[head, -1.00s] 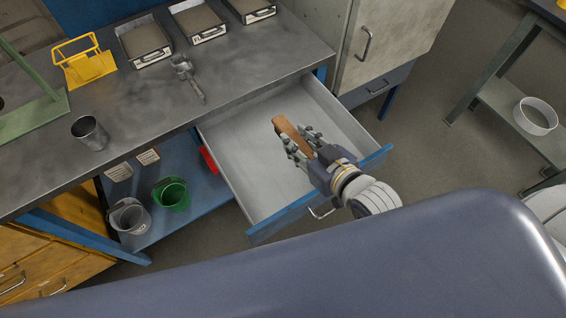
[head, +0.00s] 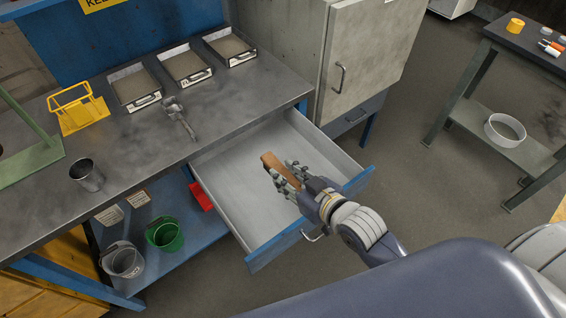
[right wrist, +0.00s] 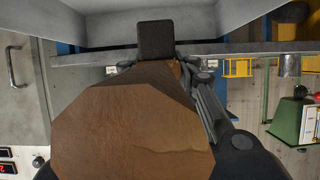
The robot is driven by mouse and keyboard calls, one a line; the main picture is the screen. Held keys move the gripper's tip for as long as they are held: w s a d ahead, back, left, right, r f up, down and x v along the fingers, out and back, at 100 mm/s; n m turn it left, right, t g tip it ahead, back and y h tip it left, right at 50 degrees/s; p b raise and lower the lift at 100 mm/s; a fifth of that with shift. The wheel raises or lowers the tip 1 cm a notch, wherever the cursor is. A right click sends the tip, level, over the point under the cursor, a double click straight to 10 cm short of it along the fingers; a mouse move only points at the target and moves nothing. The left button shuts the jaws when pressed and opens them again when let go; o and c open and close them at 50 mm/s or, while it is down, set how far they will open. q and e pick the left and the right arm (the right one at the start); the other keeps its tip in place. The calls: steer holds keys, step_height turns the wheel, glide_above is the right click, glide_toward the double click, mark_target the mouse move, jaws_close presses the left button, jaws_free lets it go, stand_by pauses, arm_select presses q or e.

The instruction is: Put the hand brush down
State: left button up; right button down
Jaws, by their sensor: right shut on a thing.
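The hand brush (head: 279,170) shows as a brown wooden block in the head view. My right gripper (head: 287,176) is shut on it and holds it over the open drawer (head: 240,180). In the right wrist view the brush (right wrist: 130,130) fills the lower middle as a large brown shape, with a dark finger (right wrist: 156,40) at its far end. Bristles cannot be made out. Whether the brush touches the drawer floor cannot be told. My left gripper is not in view.
The drawer is otherwise empty, with a blue front (head: 310,222). On the workbench (head: 150,150) stand several grey trays (head: 183,65), a metal scoop (head: 178,115), a metal cup (head: 87,175) and a yellow rack (head: 78,108). A grey cabinet (head: 365,60) stands behind the drawer's right side.

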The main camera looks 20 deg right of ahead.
steer(key=shift+w+d+f+p, duration=0.15)
steer(key=shift+w+f, duration=0.55)
steer(key=shift+w, duration=0.35)
steer(key=shift+w+d+f+p, duration=0.15)
steer(key=shift+w+f, duration=0.5)
steer(key=shift+w, duration=0.35)
steer(key=shift+w+d+f+p, duration=0.15)
steer(key=shift+w+f, duration=0.55)
steer(key=shift+w, duration=0.35)
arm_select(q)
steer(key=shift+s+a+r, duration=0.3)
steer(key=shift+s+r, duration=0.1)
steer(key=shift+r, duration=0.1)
